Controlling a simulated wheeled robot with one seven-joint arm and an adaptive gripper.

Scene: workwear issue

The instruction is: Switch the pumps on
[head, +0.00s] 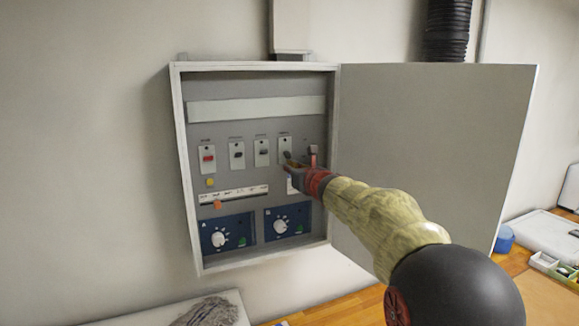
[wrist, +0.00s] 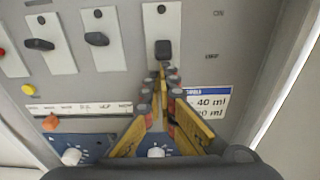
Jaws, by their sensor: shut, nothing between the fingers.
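An open grey control cabinet (head: 181,150) hangs on the wall with a row of switches on white plates. A red switch (head: 208,158) is at the left, then two dark toggles (head: 237,154) (head: 262,152) and a fourth dark toggle (wrist: 164,49). Their labels are too small to read. My gripper (wrist: 160,78) is shut and empty, its tips just below the fourth toggle in the wrist view. I cannot tell whether they touch it. In the head view my gripper (head: 290,162) covers part of that plate. ON and OFF markings show right of it in the wrist view.
Below the switches are a label strip with an orange marker (head: 217,205) and two blue dial panels (head: 228,233) (head: 289,220). A yellow button (head: 210,183) is under the red switch. The cabinet door (head: 440,130) stands open at the right, behind my arm.

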